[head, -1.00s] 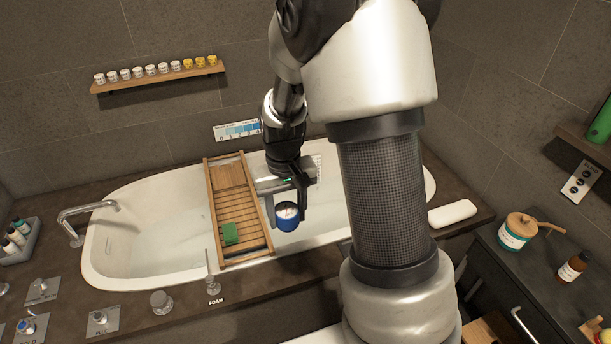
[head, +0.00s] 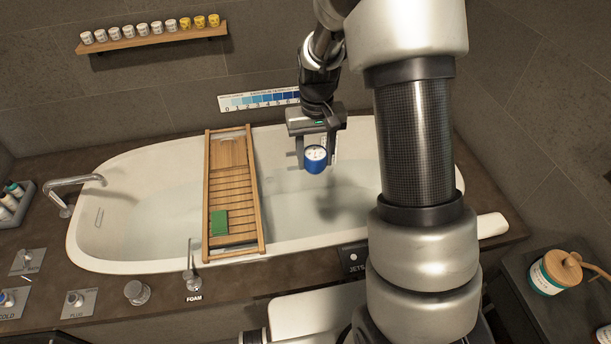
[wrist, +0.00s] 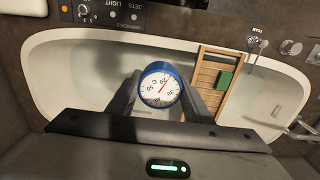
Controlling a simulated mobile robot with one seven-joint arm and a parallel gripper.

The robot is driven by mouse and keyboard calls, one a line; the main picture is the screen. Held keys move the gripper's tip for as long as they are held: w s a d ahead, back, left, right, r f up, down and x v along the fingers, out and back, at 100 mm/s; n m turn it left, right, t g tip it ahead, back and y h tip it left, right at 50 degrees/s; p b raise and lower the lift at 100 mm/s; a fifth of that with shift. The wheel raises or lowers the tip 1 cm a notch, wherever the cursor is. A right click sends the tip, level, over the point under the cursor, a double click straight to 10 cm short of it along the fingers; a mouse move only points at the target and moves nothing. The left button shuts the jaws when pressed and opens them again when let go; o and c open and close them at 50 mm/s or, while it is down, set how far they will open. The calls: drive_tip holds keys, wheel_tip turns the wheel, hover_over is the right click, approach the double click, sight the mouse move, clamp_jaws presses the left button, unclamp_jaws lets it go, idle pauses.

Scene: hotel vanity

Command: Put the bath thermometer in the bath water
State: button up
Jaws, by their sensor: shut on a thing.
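The bath thermometer is a round blue float with a white dial; it shows in the head view (head: 315,160) and in the wrist view (wrist: 160,86). My gripper (head: 315,150) is shut on it, one finger on each side, and holds it over the bathtub. In the wrist view the dial faces the camera between the two fingers. The white bathtub (head: 108,232) holds clear bath water (head: 290,212) under the thermometer. The thermometer seems to be above the water surface, with a dark shadow on the water below it.
A wooden bath tray (head: 258,205) with a green block (head: 219,222) spans the tub left of my gripper. A tall foam spout (head: 190,265) stands at the front rim and a faucet (head: 72,183) at the left. Water right of the tray is clear.

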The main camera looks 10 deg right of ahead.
drive_tip(key=w+f+b, duration=0.8)
drive_tip(key=w+f, duration=0.2)
drive_tip(key=f, duration=0.5)
drive_tip(key=w+f+b, duration=0.8)
drive_tip(key=w+f, duration=0.3)
drive_tip(key=f, duration=0.4)
wheel_tip(320, 180, down, 22)
drive_tip(key=b, duration=0.7)
drive_tip(key=shift+s+d+r, duration=0.15)
drive_tip(key=shift+d+r, duration=0.05)
drive_tip(key=shift+d, duration=0.2)
drive_tip(key=o, duration=1.2)
wheel_tip(320, 180, up, 17)
drive_tip(key=p, duration=0.4)
drive_tip(key=shift+r+p, duration=0.2)
drive_tip(key=shift+p, duration=0.15)
